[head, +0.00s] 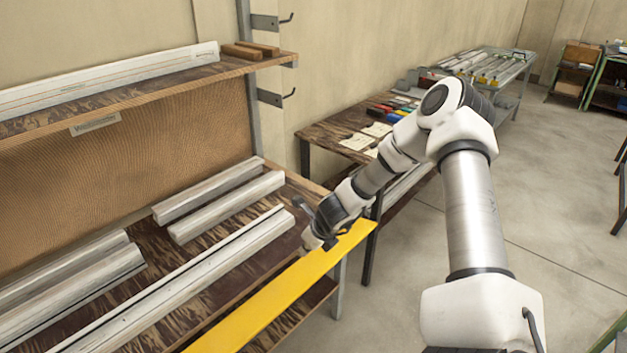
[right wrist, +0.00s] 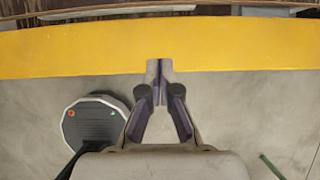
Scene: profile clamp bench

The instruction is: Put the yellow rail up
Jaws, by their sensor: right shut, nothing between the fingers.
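The yellow rail (head: 262,308) is a long flat bar lying along the front edge of the workbench, running from the near bottom to the far right. It also spans the right wrist view (right wrist: 80,50). My right gripper (head: 312,238) is near the rail's far end, with the arm coming in from the right. In the right wrist view, its fingers (right wrist: 160,68) are together and empty, their tips overlapping the rail's edge. I cannot tell whether they touch it. My left gripper is not in view.
Several grey metal profiles (head: 205,275) lie on the dark bench behind the rail. An upper shelf (head: 165,88) holds a long white profile (head: 110,80) and wooden blocks (head: 255,48). A side table (head: 325,137) stands beyond.

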